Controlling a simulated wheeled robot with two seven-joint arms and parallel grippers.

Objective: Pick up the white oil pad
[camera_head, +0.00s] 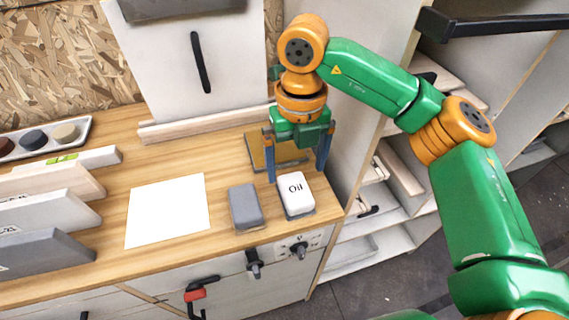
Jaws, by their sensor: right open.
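The white oil pad (296,190), marked "Oil" on top, lies on the wooden worktop (170,259) near its right front corner. A grey pad (245,204) lies just to its left. My right gripper (297,174) points down with its blue fingers spread, at the back edge of the white pad. The fingers look empty; whether they touch the pad cannot be told. My left gripper is not in view.
A white sheet (168,209) lies left of the grey pad. A brown and grey plate (262,151) lies behind the gripper. Boards (45,210) stand at the left, with a tray of round pucks (82,124) behind. Open shelves (372,232) are at the right.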

